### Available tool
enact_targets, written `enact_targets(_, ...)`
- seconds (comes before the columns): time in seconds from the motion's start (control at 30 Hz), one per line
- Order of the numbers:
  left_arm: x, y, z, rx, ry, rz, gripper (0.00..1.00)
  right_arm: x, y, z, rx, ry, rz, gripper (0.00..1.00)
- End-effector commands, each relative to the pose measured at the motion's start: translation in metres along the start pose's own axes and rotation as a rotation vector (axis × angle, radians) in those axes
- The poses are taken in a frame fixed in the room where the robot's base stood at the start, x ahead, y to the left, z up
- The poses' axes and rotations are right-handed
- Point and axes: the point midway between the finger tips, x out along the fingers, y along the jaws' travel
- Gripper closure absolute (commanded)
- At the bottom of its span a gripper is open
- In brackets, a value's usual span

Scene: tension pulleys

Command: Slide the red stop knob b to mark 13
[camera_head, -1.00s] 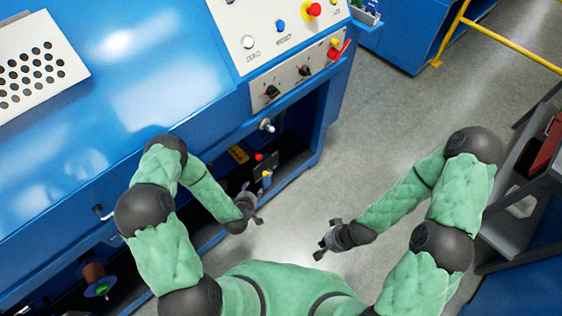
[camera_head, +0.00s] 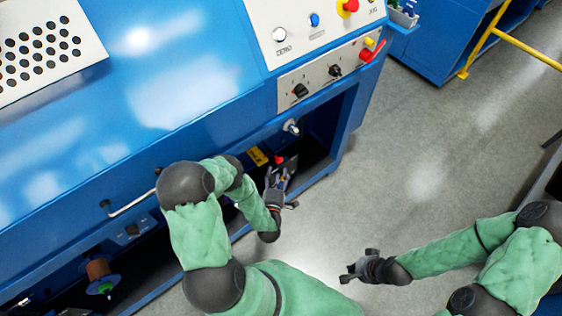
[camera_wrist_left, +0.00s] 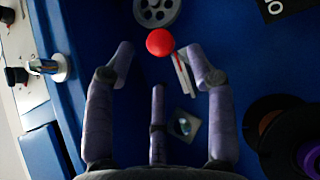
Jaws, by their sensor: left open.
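The red stop knob (camera_head: 280,160), a small red ball, shows inside the machine's open front bay in the head view. In the left wrist view the red ball (camera_wrist_left: 160,42) sits on a pale, thin stem or lever, ahead of and between the spread fingertips. My left gripper (camera_head: 277,179) is open and empty, just below the knob in the head view; its fingers also show in the left wrist view (camera_wrist_left: 164,62). No contact with the knob is visible. No scale marks or mark 13 can be read. My right gripper (camera_head: 348,272) looks open and empty, over the floor.
The blue machine's control panel (camera_head: 315,35) has buttons and switches above the bay. A silver knob (camera_head: 291,127) sticks out near the bay's top edge. A grey wheel (camera_wrist_left: 157,10) and dark discs (camera_wrist_left: 280,135) lie around the red ball.

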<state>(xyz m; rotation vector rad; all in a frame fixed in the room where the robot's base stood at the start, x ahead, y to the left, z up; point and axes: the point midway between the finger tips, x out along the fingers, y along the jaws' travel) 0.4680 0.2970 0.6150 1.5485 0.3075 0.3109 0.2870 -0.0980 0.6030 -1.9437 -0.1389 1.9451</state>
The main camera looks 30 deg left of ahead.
Motion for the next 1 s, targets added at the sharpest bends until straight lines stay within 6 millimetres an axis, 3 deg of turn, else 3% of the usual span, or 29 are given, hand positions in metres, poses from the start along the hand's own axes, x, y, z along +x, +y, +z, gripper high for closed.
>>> enact_targets(0.2,0.040,-0.001,0.001,0.001,-0.002,0.002,0.45,0.011,0.004,0.000,0.000,0.000,0.000,1.00)
enact_targets(0.4,0.062,-0.001,0.000,0.001,0.000,0.000,0.45,0.016,0.006,-0.001,0.000,0.000,0.000,1.00)
enact_targets(0.8,0.069,0.000,0.001,0.000,-0.001,-0.002,0.45,0.017,0.006,-0.001,0.000,0.000,0.000,1.00)
enact_targets(0.87,0.069,0.000,0.001,0.001,-0.001,-0.002,0.56,0.017,0.006,-0.001,0.000,0.000,0.000,1.00)
enact_targets(1.0,0.069,-0.001,0.001,0.001,-0.001,-0.002,0.96,0.017,0.006,-0.001,0.000,0.000,0.000,1.00)
